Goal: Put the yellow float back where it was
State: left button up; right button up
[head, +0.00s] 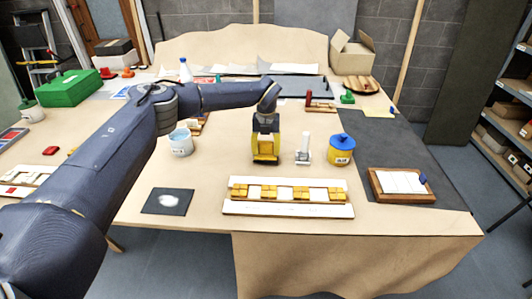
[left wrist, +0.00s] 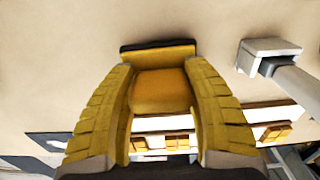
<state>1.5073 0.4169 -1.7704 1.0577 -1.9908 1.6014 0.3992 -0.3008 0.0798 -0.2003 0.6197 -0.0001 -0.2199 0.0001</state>
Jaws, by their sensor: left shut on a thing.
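The yellow float (head: 265,157) is at the middle of the table in the head view, behind the mosaic panel. My left gripper (head: 265,140) points down from above and is shut on it. In the left wrist view the float (left wrist: 160,91) shows as an orange-yellow block between the two ridged yellow fingers of the left gripper (left wrist: 160,100), with a dark strip at its far edge. The fingers hide its sides. I cannot tell whether its underside touches the table. My right gripper is not in view.
A white tool (head: 303,150) stands just right of the float, with a blue-lidded yellow jar (head: 341,150) beyond it. A white panel with yellow tiles (head: 287,209) lies in front. A light-blue cup (head: 181,142) stands left. A wooden tray (head: 376,193) lies right.

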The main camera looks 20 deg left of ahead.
aim_at(266, 142)
pick_arm(q)
jog(key=shift+f, duration=0.75)
jog(key=shift+f, duration=0.15)
jog(key=o, duration=1.1)
notch_tip(266, 142, up, 12)
jog(key=shift+r, duration=0.15)
jog(key=shift+s, duration=0.1)
